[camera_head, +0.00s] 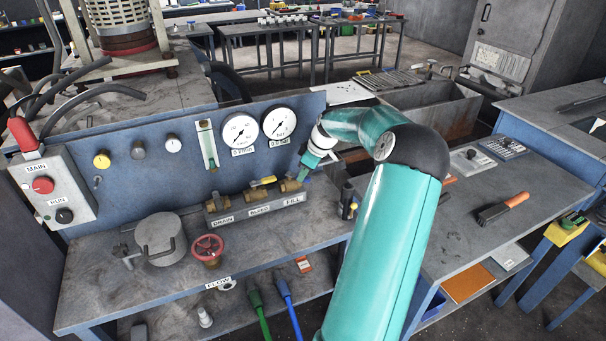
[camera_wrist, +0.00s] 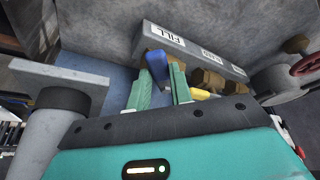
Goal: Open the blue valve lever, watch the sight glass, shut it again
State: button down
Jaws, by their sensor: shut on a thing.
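The blue valve lever (camera_wrist: 157,65) shows in the wrist view beside the FILL label, between the green fingers of my gripper (camera_wrist: 160,88), which is shut on it. In the head view my gripper (camera_head: 305,167) is at the FILL valve (camera_head: 290,186), the right end of the brass valve row. The lever is mostly hidden there. The sight glass (camera_head: 208,145) is an upright tube with a pale frame on the blue panel, left of the gauges. Its liquid level is too small to tell.
A yellow lever (camera_head: 264,181) sits on the neighbouring BLEED valve, close to my gripper. Two dial gauges (camera_head: 241,131) are on the panel above. A red handwheel (camera_head: 207,249) and a lidded grey pot (camera_head: 161,238) stand on the bench. A dark bottle (camera_head: 347,201) stands right of the valves.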

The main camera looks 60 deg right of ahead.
jog(key=shift+d+n, duration=0.2)
jog(key=shift+n, duration=0.2)
jog(key=c, duration=1.2)
grip_release()
jog(key=shift+c, duration=0.2)
jog(key=shift+r, duration=0.1)
jog(key=v, duration=1.3)
jog(key=shift+d+r, duration=0.2)
jog(key=shift+r, duration=0.15)
